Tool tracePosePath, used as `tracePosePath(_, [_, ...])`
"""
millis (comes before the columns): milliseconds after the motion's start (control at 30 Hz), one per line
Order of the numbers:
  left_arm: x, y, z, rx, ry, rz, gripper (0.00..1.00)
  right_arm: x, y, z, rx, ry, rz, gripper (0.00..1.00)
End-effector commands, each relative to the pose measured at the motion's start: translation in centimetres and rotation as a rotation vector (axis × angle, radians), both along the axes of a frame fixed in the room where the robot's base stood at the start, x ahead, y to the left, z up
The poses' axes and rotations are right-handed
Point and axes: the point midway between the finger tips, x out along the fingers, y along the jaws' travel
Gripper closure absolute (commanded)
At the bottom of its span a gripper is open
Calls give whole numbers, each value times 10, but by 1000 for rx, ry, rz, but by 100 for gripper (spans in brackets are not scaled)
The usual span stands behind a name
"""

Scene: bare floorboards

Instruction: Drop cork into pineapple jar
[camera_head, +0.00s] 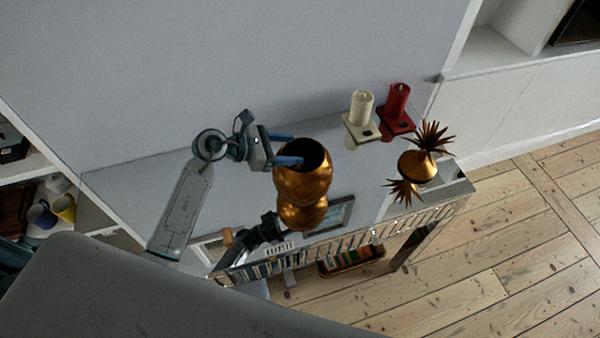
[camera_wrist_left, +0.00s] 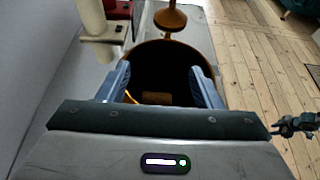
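The golden pineapple jar (camera_head: 303,185) stands upright and uncovered on the glossy top, its dark mouth facing up. In the left wrist view its rim (camera_wrist_left: 160,43) surrounds a dark inside. A small brown piece that looks like the cork (camera_wrist_left: 158,99) shows low in that dark opening; its exact depth is hard to tell. My left gripper (camera_head: 289,149) is at the jar's mouth. In the wrist view its blue fingers (camera_wrist_left: 160,72) are spread apart with nothing between their tips. My right gripper (camera_wrist_left: 290,126) shows small at the right edge of the wrist view, its fingers unclear.
A golden leafy lid (camera_head: 417,167) rests to the right of the jar. A cream candle (camera_head: 361,106) and a red candle (camera_head: 397,100) stand on holders behind. The shiny top (camera_head: 130,180) mirrors things. The wall is close behind; bare floorboards (camera_head: 510,250) lie at right.

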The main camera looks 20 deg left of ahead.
Motion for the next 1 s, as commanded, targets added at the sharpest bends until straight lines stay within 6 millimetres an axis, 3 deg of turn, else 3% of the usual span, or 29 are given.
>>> tracePosePath(467, [-5,9,2,4,-2,1,37,0,0,-6,0,0,0,64])
tracePosePath(1000, [-42,63,28,6,0,-2,37,1,0,-36,0,-1,0,64])
